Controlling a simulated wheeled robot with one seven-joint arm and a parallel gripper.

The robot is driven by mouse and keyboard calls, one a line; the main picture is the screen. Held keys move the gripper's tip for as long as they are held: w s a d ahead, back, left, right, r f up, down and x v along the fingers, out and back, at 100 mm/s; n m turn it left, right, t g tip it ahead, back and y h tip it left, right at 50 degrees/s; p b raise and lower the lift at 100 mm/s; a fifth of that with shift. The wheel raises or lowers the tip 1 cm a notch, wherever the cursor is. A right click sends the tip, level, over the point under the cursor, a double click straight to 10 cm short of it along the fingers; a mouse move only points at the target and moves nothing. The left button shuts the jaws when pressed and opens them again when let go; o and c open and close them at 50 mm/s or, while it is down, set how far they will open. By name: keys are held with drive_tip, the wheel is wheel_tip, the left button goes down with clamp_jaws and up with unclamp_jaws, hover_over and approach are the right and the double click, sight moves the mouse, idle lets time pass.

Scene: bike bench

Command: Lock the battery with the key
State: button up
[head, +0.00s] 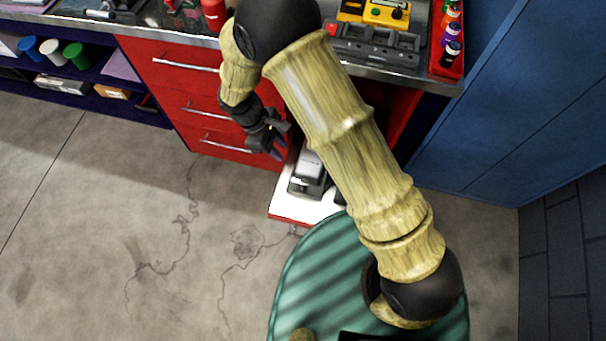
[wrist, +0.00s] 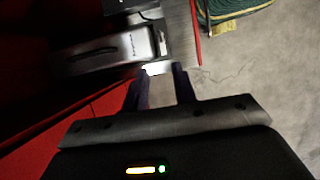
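My gripper (head: 277,143) is beside the red drawer fronts, just left of a low white shelf (head: 290,207) in the bench's lower opening. In the wrist view its two dark fingers (wrist: 160,75) stand apart, with nothing clearly seen between them. A grey and black unit (head: 309,172), which looks like the battery in its dock, sits on that shelf to the right of my gripper. A grey boxy body with a dark slot (wrist: 112,48) shows ahead and left of the fingers in the wrist view, probably the same unit. I cannot make out a key in either view.
The red drawers (head: 215,110) with bar handles stand close to my gripper. My arm hides part of the bench opening. A blue cabinet (head: 490,120) stands at right. The concrete floor (head: 120,210) at left is clear.

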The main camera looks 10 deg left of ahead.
approach(304, 179)
drive_tip(key=x, duration=0.9)
drive_tip(key=shift+w+d, duration=0.1)
drive_tip(key=shift+c, duration=0.5)
clamp_jaws()
